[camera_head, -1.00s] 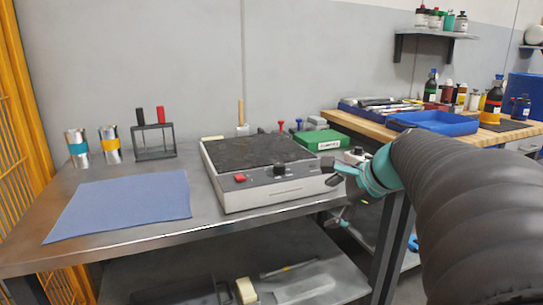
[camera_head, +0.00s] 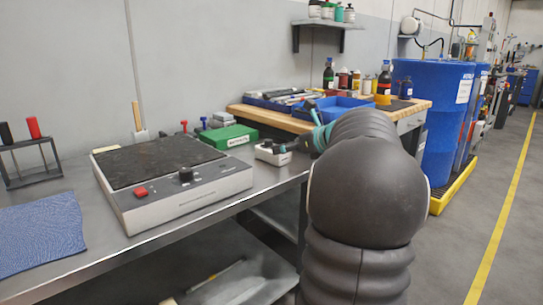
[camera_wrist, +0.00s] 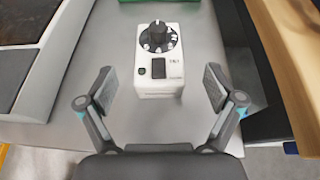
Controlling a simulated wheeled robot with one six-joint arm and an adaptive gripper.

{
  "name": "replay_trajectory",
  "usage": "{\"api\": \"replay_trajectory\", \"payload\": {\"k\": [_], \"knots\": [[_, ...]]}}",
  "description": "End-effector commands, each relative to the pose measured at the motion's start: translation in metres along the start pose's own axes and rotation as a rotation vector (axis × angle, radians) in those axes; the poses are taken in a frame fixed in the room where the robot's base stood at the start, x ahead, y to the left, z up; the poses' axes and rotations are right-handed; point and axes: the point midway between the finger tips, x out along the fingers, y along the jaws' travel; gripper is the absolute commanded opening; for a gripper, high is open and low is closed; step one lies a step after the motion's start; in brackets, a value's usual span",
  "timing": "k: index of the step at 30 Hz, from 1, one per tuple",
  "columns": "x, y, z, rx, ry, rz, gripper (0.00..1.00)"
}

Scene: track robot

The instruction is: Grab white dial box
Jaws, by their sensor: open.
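The white dial box (camera_wrist: 158,76) stands on the metal table, with a black dial on top and a dark switch on its near part. In the wrist view it lies ahead of my gripper (camera_wrist: 160,95), centred between the two open fingers. The fingers are apart from its sides and hold nothing. In the head view the white dial box (camera_head: 272,154) shows at the table's right end. My gripper (camera_head: 300,143) is beside it there, partly hidden by my own arm.
A grey device with a dark plate (camera_head: 170,190) stands left of the box. A green box (camera_head: 230,137) lies behind it. A wooden bench (camera_head: 262,117) with blue trays is at the back right. The metal table's front edge (camera_head: 215,217) runs close by.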

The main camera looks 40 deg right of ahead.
Motion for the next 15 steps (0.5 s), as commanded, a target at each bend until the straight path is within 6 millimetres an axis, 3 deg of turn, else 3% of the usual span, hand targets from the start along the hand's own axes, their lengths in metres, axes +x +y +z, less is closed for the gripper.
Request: {"api": "replay_trajectory", "payload": {"k": [15], "knots": [[0.045,0.004,-0.010,-0.002,0.002,0.007,0.92]]}}
